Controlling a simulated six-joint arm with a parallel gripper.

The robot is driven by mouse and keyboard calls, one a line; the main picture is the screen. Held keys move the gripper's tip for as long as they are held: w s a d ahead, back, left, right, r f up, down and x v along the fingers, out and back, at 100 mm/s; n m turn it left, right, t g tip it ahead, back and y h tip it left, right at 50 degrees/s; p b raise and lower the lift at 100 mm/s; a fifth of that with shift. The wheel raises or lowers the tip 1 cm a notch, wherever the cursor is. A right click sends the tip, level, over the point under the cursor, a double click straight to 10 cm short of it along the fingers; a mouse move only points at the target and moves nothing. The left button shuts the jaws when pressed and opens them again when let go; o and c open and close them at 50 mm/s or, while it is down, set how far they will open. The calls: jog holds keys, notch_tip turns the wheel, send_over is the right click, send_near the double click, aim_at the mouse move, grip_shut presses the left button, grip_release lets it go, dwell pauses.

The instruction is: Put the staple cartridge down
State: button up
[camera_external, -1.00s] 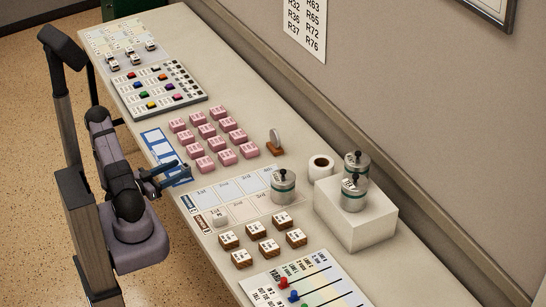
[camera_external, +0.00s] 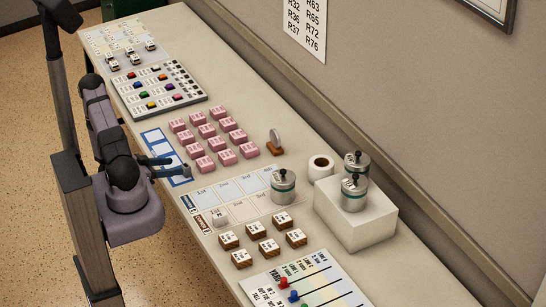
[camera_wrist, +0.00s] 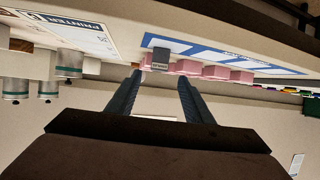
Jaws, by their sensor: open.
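A small grey labelled block, apparently the staple cartridge (camera_wrist: 160,58), shows in the wrist view at one end of a blue-bordered card (camera_wrist: 207,50). My gripper (camera_wrist: 161,78) is open, with its two dark fingers apart on either side of the block's line. The block appears just past the fingertips, and I cannot tell whether either finger touches it. In the external view my gripper (camera_external: 179,165) is low over the front end of the blue-bordered card (camera_external: 152,137), at the table's near edge. The cartridge is small and hard to make out there.
Several pink blocks (camera_external: 206,131) stand in rows just behind the card. A printed slot sheet (camera_external: 228,188), a metal canister (camera_external: 283,188) and several brown-sided blocks (camera_external: 269,248) are to the right. A grey board with coloured pieces (camera_external: 160,87) is farther left.

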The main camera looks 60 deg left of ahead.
aim_at(186, 165)
jog(key=shift+p+x, duration=0.65)
jog(key=shift+x, duration=1.15)
jog(key=shift+f+p+x, duration=0.2)
jog(key=shift+p+x, duration=0.1)
jog(key=shift+x, duration=0.6)
jog(key=shift+f+p+x, duration=0.2)
jog(key=shift+p+x, duration=0.1)
jog(key=shift+x, duration=0.65)
jog(key=shift+s+d, duration=0.15)
grip_shut()
jog(key=shift+r, duration=0.2)
jog(key=shift+r+b, duration=0.45)
jog(key=shift+r, duration=4.35)
